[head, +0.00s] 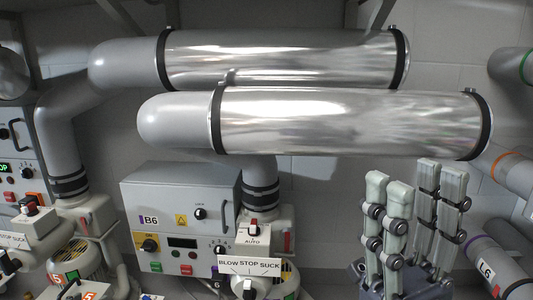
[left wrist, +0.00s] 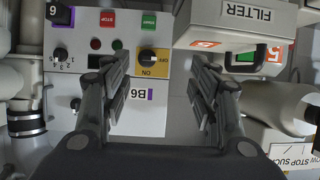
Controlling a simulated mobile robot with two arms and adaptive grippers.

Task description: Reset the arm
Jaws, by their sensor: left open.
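My right gripper (head: 414,182) is raised at the lower right of the head view. Its pale grey fingers point up with a gap between the two pairs, and nothing is between them. My left gripper (left wrist: 160,82) shows in the left wrist view. Its dark fingers are spread apart and empty, in front of the B6 control box (left wrist: 118,95), which appears upside down there. I cannot make out the left gripper in the head view. The B6 control box also shows in the head view (head: 160,194).
Two shiny large tubes (head: 345,118) (head: 290,60) cross above the B6 box. A blow-stop-suck switch unit (head: 248,266) stands beside the box. In the left wrist view a FILTER unit (left wrist: 240,18) is close by the right finger. An orange-ringed pipe (head: 510,172) is near my right gripper.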

